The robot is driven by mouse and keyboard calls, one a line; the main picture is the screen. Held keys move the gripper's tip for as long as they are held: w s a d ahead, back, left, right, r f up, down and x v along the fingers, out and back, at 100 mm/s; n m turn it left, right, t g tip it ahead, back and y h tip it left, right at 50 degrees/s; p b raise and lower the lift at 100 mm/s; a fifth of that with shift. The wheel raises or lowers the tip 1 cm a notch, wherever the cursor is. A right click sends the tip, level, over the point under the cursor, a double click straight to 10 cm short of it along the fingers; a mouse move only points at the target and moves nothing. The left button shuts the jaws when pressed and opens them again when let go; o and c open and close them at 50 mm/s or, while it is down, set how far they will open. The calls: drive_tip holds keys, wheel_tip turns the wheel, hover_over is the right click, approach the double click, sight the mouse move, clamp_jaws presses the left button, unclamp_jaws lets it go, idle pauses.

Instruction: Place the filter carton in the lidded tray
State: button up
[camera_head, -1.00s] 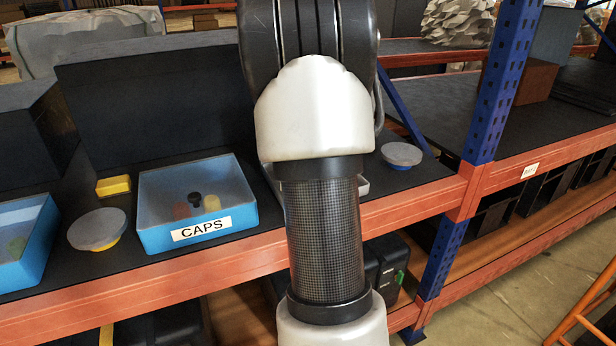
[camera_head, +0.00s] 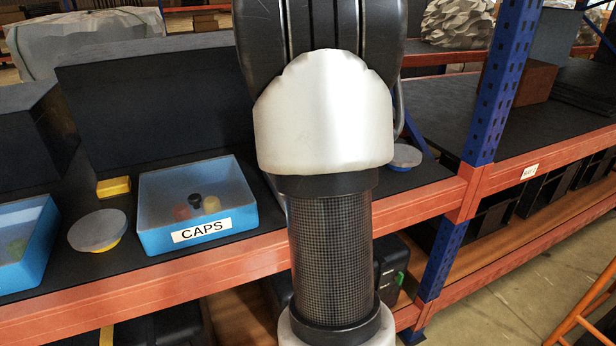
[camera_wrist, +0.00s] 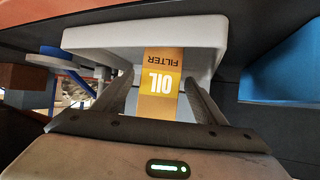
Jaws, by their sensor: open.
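The filter carton (camera_wrist: 159,101) is orange-yellow with a pale band and reads OIL FILTER, upside down in the wrist view. It stands between the two fingers of my gripper (camera_wrist: 160,76), which is open, with a narrow gap showing on the finger sides. A white tray (camera_wrist: 110,38) surrounds the carton's far part; the carton appears to be inside its walls, but its base contact is hidden. No lid shows on the white tray. In the head view my arm hides the gripper, carton and white tray.
A blue CAPS tray (camera_head: 155,240) stands left of my arm, with another blue tray (camera_head: 22,270) further left. Grey-topped round containers (camera_head: 97,231) (camera_head: 405,157) and a yellow box (camera_head: 113,187) are nearby. A blue rack post (camera_head: 497,90) rises at right.

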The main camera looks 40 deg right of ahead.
drive_tip(key=v, duration=0.8)
drive_tip(key=shift+p, duration=0.35)
drive_tip(key=shift+w, duration=0.1)
